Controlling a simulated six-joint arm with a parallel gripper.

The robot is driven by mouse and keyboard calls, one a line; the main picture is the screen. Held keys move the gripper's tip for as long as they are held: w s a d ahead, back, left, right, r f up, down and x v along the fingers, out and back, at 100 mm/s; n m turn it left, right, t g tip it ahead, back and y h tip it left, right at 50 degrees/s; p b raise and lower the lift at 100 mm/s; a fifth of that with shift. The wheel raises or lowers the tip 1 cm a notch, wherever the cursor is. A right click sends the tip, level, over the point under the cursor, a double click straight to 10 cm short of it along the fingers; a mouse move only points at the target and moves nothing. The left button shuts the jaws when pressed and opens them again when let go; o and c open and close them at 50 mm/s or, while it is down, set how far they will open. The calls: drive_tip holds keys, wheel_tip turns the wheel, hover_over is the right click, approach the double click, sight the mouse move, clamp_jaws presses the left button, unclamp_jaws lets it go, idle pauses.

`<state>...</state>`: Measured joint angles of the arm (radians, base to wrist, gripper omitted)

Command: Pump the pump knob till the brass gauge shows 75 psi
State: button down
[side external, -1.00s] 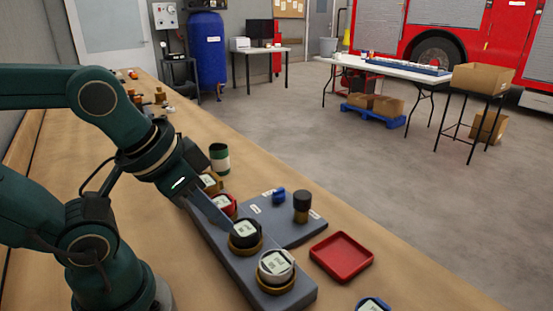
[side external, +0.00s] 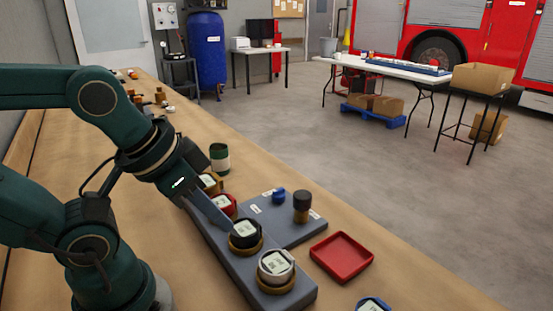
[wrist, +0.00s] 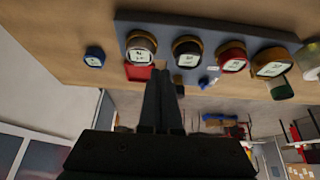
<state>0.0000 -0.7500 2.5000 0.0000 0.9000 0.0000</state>
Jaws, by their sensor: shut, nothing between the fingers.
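The pump knob (side external: 302,196) is a black cap on a brass stem, upright on the grey plate (side external: 290,233) beside the gauge row. The brass gauge (side external: 210,182) is at the far end of the row, partly hidden by my wrist in the side view. It shows more fully in the wrist view (wrist: 272,64), but its digits are too small to read. My gripper (side external: 231,229) is shut and empty. In the side view its tips overlap the edge of the black gauge (side external: 245,233); I cannot tell whether they touch. It also shows in the wrist view (wrist: 162,72), apart from the brass gauge.
A small blue knob (side external: 278,195) shares the plate with the pump knob. A red tray (side external: 341,256), a blue-rimmed gauge (side external: 372,304) and a green-and-white cylinder (side external: 219,158) stand nearby on the bench.

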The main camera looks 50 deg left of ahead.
idle(0.8)
drive_tip(key=w+d+r+n+t+h, duration=0.1)
drive_tip(key=w+d+r+n+h, duration=0.2)
drive_tip(key=w+d+r+n, duration=0.25)
drive_tip(key=n+t, duration=0.2)
drive_tip(key=n, duration=1.5)
hover_over(297, 194)
wheel_tip(297, 194, down, 2)
drive_tip(key=shift+f+h, duration=0.2)
drive_tip(key=shift+h, duration=0.2)
drive_tip(key=shift+f, duration=4.4)
